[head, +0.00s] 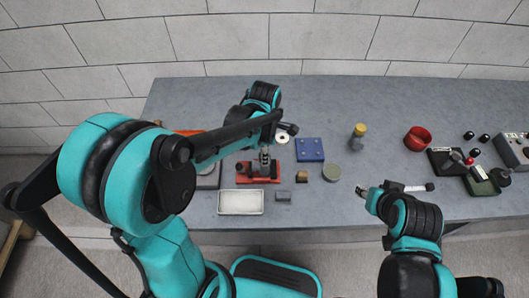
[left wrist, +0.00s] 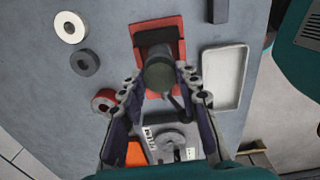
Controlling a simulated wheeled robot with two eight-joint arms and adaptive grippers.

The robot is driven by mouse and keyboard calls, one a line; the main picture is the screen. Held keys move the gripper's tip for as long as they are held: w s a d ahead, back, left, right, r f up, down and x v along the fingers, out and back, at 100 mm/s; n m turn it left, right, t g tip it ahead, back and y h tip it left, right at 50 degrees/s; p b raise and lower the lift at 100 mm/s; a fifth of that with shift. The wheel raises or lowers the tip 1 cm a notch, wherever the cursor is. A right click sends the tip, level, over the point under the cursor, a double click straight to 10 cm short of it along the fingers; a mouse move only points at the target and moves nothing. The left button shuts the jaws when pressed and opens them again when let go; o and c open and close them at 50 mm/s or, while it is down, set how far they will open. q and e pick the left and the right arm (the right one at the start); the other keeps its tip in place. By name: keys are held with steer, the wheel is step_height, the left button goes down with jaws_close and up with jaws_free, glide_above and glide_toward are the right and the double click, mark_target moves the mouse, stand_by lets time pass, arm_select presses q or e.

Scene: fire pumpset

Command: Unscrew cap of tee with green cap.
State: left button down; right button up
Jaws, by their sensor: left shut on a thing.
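A grey metal tee (head: 264,160) stands upright in a red vise (head: 258,176) on the table. In the left wrist view its dark green cap (left wrist: 159,76) faces the camera, above the red vise (left wrist: 158,34). My left gripper (left wrist: 160,84) has one finger on each side of the cap and is shut on it. In the head view my left arm partly hides the tee's top, and the cap cannot be made out there. My right gripper (head: 368,192) hangs over the front edge of the table, away from the tee; its finger opening is too small to judge.
A white tray (head: 240,212) and small blocks lie in front of the vise. A blue plate (head: 309,150), a round greenish disc (head: 331,172), a yellow-topped fitting (head: 358,137) and a red bowl (head: 417,139) stand to the right. The table's back strip is clear.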

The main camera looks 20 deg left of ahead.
arm_select(q)
steer(key=n, duration=0.4)
steer(key=n, duration=0.4)
steer(key=shift+n, duration=0.3)
steer(key=c, duration=1.2)
jaws_free()
